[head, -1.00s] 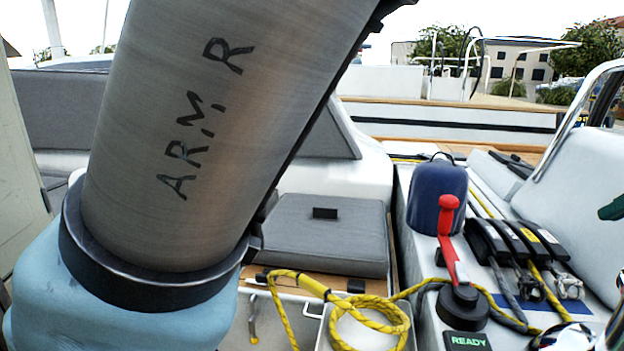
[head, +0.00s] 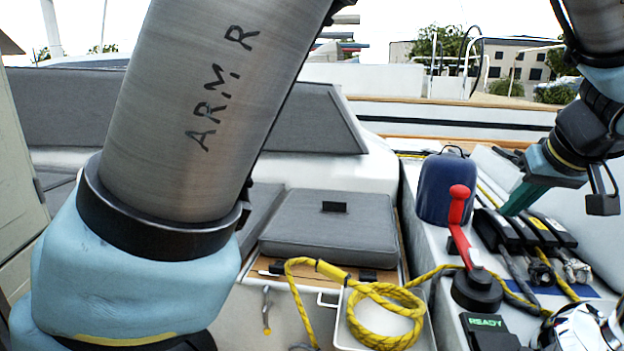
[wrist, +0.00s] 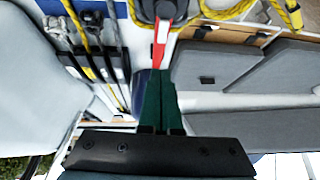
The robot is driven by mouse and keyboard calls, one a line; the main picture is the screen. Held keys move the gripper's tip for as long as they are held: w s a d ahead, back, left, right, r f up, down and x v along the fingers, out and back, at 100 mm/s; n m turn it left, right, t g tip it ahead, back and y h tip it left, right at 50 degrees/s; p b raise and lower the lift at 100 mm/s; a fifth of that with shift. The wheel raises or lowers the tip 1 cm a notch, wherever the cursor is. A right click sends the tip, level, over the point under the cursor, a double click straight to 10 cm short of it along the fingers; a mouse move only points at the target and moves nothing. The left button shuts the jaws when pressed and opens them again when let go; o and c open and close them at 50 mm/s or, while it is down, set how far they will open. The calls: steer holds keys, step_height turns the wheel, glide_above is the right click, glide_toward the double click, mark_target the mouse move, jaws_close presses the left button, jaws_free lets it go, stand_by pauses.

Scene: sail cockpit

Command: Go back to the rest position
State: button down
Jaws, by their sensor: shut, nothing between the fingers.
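My gripper (head: 522,198) is at the right of the head view, above the row of black clutches (head: 527,232). Its green fingers also show in the wrist view (wrist: 161,100); they are shut together with nothing between them. A red lever (head: 459,222) on a round black base stands to the left of the gripper, apart from it. In the wrist view the red lever (wrist: 160,45) lies beyond the fingertips. My arm fills the left of the head view and hides part of the cockpit there.
A dark blue winch cover (head: 437,190) stands behind the lever. A yellow rope (head: 392,301) lies coiled over a white bin (head: 425,332) and runs to the lever's base. A black box (head: 487,322) reads READY. A grey cushion (head: 325,235) lies left of the winch. Free air is above the cushions.

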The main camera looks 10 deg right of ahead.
steer(key=w+a+f+g+y+b, duration=0.1)
steer(key=w+a+f, duration=0.35)
steer(key=a, duration=0.35)
steer(key=w+a+f+n+g+b, duration=0.1)
steer(key=w+a+f+b, duration=0.1)
steer(key=w+a+f, duration=0.35)
steer(key=w+a+f+g+y+b, duration=0.15)
steer(key=w+a, duration=0.35)
steer(key=a, duration=0.5)
steer(key=s+a+f+n+g+h+b, duration=0.15)
steer(key=a+f, duration=0.35)
steer(key=a, duration=0.7)
steer(key=s+a+f+b, duration=0.15)
steer(key=a+f, duration=0.35)
steer(key=a, duration=0.7)
step_height(320, 180, up, 23)
steer(key=p, duration=2.2)
steer(key=shift+a+f, duration=0.15)
steer(key=shift+a, duration=0.05)
